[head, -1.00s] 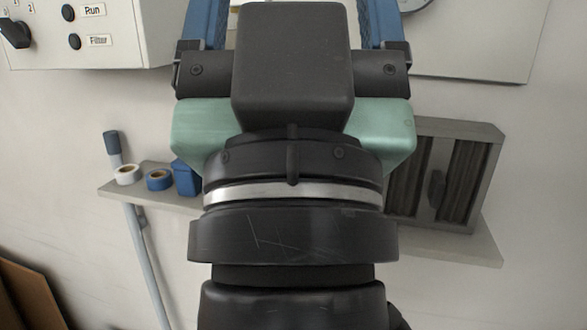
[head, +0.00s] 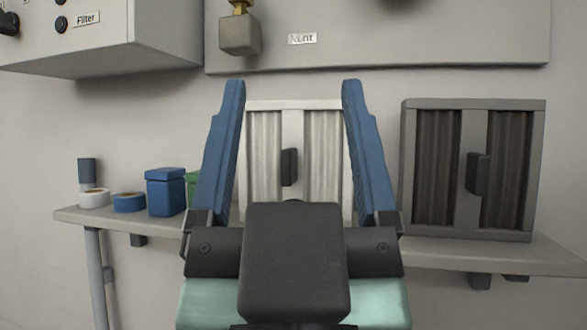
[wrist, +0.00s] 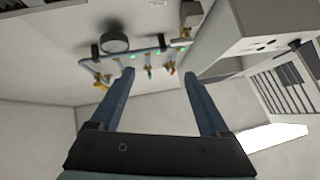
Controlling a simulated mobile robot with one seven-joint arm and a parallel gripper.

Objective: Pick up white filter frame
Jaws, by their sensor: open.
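The white filter frame (head: 323,160) stands upright on the wall shelf in the head view. It has pale pleated panels and a dark handle (head: 289,167) on its middle bar. My gripper (head: 296,88) is open, with its two blue fingers pointing up on either side of the frame in the picture. The fingers appear in front of the frame and I see no contact. The frame's lower part is hidden behind my gripper. In the wrist view the open gripper (wrist: 159,73) points at wall and pipes, and the frame is not seen there.
A grey filter frame (head: 407,180) with dark pleats stands to the right on the shelf (head: 530,254). A blue box (head: 165,192), a green item (head: 192,184), blue tape (head: 129,202) and white tape (head: 94,198) are on the left. A control box (head: 150,40) and panel hang above.

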